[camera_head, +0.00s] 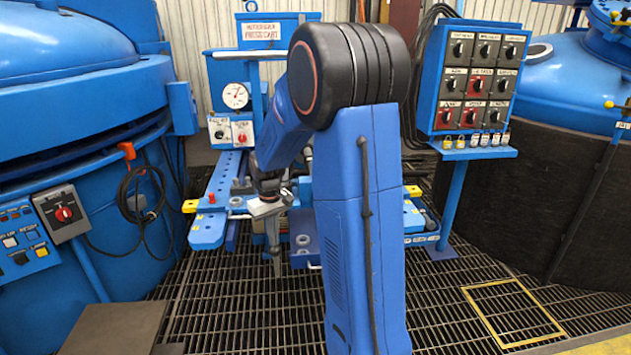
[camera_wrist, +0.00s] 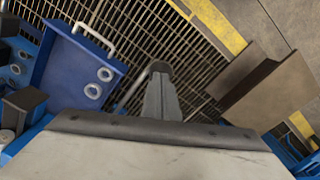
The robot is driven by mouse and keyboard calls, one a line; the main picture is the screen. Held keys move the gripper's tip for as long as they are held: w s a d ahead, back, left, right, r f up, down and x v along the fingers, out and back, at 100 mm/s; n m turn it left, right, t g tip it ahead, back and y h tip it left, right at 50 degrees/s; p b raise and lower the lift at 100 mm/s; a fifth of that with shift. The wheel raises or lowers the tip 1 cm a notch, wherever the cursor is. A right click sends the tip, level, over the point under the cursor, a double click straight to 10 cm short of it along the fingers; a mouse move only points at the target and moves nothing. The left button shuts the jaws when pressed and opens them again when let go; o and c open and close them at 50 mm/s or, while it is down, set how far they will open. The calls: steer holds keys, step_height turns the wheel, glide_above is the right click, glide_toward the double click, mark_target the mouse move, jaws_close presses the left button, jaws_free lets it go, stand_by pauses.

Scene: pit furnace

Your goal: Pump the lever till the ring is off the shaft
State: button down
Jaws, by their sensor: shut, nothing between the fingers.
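The blue press cart (camera_head: 215,205) stands behind and left of my arm in the head view, with a pressure gauge (camera_head: 235,96) on its upright. My gripper (camera_head: 276,268) points down in front of the cart's bench, its fingers together and empty. In the wrist view my gripper (camera_wrist: 161,72) is a narrow grey wedge over the floor grating. A thin grey rod (camera_wrist: 128,95) shows just left of the fingers; I cannot tell whether it is the lever or whether they touch. The ring on the shaft cannot be made out, as my arm hides part of the cart.
A blue tray (camera_wrist: 62,75) with a pale handle holds loose grey rings (camera_wrist: 105,74). A control panel (camera_head: 478,80) on a post stands right of my arm. Large blue furnaces flank the cart. Open grating (camera_head: 245,320) lies in front, with a yellow-framed section (camera_head: 512,312) at right.

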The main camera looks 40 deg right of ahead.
steer(key=f, duration=0.3)
steer(key=shift+s+a+f, duration=0.25)
steer(key=shift+s+f, duration=0.1)
steer(key=shift+s, duration=0.05)
step_height(320, 180, up, 11)
steer(key=w+d, duration=0.1)
steer(key=w, duration=0.1)
steer(key=shift+w+d, duration=0.15)
steer(key=shift+d, duration=0.1)
steer(key=shift+f, duration=0.15)
steer(key=f, duration=0.3)
steer(key=s+a+f, duration=0.1)
steer(key=f, duration=0.3)
steer(key=s+f, duration=0.1)
steer(key=f, duration=0.2)
steer(key=shift+s+a+f, duration=0.15)
steer(key=shift+a+f, duration=0.1)
steer(key=shift+f, duration=0.1)
step_height(320, 180, up, 11)
steer(key=w+d, duration=0.1)
steer(key=w, duration=0.1)
steer(key=shift+w+d, duration=0.15)
steer(key=shift+d, duration=0.1)
steer(key=shift+f, duration=0.1)
